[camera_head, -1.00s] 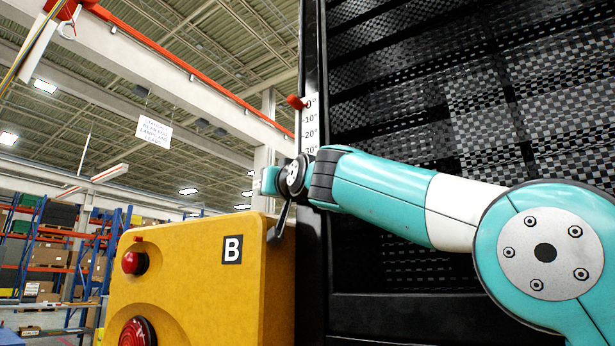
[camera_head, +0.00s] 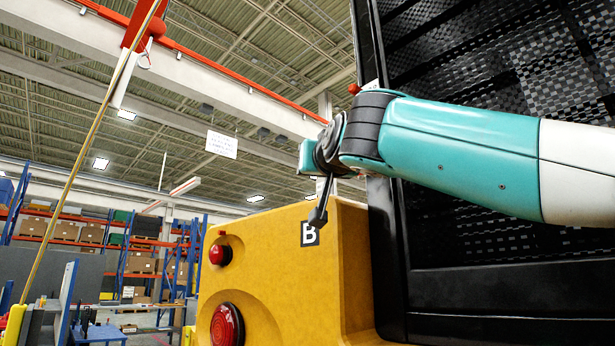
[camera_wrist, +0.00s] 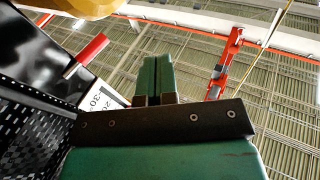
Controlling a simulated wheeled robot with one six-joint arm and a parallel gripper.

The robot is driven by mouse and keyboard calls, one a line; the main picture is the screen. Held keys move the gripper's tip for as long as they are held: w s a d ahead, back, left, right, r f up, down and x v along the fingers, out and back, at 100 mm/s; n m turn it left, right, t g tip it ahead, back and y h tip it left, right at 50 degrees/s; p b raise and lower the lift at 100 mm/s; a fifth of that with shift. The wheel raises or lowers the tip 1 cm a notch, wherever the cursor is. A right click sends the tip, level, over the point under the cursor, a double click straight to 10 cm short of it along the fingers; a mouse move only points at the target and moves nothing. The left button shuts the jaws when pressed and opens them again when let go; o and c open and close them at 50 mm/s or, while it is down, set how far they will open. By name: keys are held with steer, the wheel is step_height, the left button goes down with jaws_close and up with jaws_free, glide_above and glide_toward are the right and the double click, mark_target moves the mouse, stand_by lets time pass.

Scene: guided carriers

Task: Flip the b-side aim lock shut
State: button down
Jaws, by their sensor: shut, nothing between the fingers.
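The b-side aim lock appears to be the red-handled lever (camera_wrist: 88,52) on a pale shaft in the wrist view, beside the white angle scale (camera_wrist: 104,97). In the head view only its small red end (camera_head: 354,88) shows, above my arm at the edge of the black panel. My gripper (camera_wrist: 156,62) has its two green fingers together, empty, to the right of the red lever and apart from it. In the head view the fingers cannot be made out behind my wrist. Most of the scale is hidden there by my arm.
The yellow housing (camera_head: 270,265) marked B (camera_head: 310,234) stands below my wrist, with a red button (camera_head: 219,254) and a red lamp (camera_head: 227,325). The tall black panel (camera_head: 480,290) stands behind my arm. Open air lies left of my wrist.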

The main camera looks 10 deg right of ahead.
steer(key=shift+s+a+f, duration=0.2)
steer(key=shift+s+a, duration=0.35)
steer(key=shift+s+a+f, duration=0.15)
steer(key=shift+s+a, duration=0.4)
steer(key=shift+f, duration=0.1)
steer(key=s+f+n+g+y, duration=0.1)
steer(key=f+n+g, duration=0.15)
steer(key=f, duration=0.65)
steer(key=s+d+f+n+g+y, duration=0.15)
steer(key=f+g, duration=0.25)
steer(key=f, duration=0.6)
steer(key=s+f+n+g, duration=0.15)
steer(key=f+g, duration=0.25)
steer(key=f, duration=0.5)
steer(key=s+d+f+g, duration=0.2)
steer(key=s+f+g, duration=0.3)
steer(key=s+f, duration=0.6)
steer(key=s+d+f+g, duration=0.3)
steer(key=s+f+g, duration=0.1)
steer(key=s+f, duration=0.8)
steer(key=shift+s+d+g+b, duration=0.2)
steer(key=shift+s+g+b, duration=0.2)
steer(key=shift+s, duration=0.75)
steer(key=shift+n, duration=0.25)
